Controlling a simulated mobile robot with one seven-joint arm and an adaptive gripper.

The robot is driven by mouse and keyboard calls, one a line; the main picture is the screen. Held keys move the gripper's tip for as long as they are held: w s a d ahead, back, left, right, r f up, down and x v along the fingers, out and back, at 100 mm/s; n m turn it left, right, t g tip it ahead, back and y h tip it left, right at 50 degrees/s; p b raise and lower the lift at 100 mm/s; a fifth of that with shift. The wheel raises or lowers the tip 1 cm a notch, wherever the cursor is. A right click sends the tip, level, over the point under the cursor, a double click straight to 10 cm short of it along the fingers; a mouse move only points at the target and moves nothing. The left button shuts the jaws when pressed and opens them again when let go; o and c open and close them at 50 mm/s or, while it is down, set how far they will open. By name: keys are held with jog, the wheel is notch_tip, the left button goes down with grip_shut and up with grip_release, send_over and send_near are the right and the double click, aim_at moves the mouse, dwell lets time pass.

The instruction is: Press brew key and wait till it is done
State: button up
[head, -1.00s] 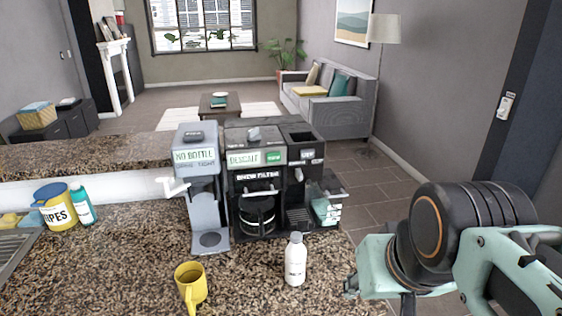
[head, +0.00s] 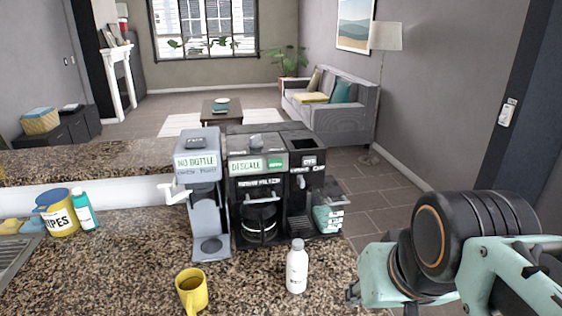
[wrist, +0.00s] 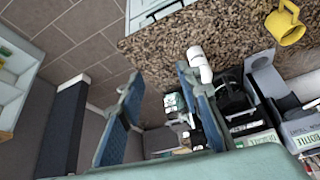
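The black coffee machine (head: 258,186) stands on the granite counter, with a label reading DESCALE (head: 246,166) and a small green patch (head: 275,163) beside it. A glass carafe (head: 259,222) sits in its lower bay. I cannot tell which part is the brew key. The machine also shows at the right of the wrist view (wrist: 232,98), sideways. My gripper (wrist: 160,76) is open and empty in the wrist view, its blue-padded fingers apart. In the head view my arm is at the lower right, clear of the machine; the fingertips cannot be made out there.
A grey machine labelled NO BOTTLE (head: 197,165) stands left of the black one. A white bottle (head: 297,267) and yellow mug (head: 191,290) stand in front. A wipes tub (head: 58,212) and teal bottle (head: 84,211) are at left. Floor lies beyond the counter's right edge.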

jog(key=shift+c, duration=0.4)
grip_shut()
dwell(0.9)
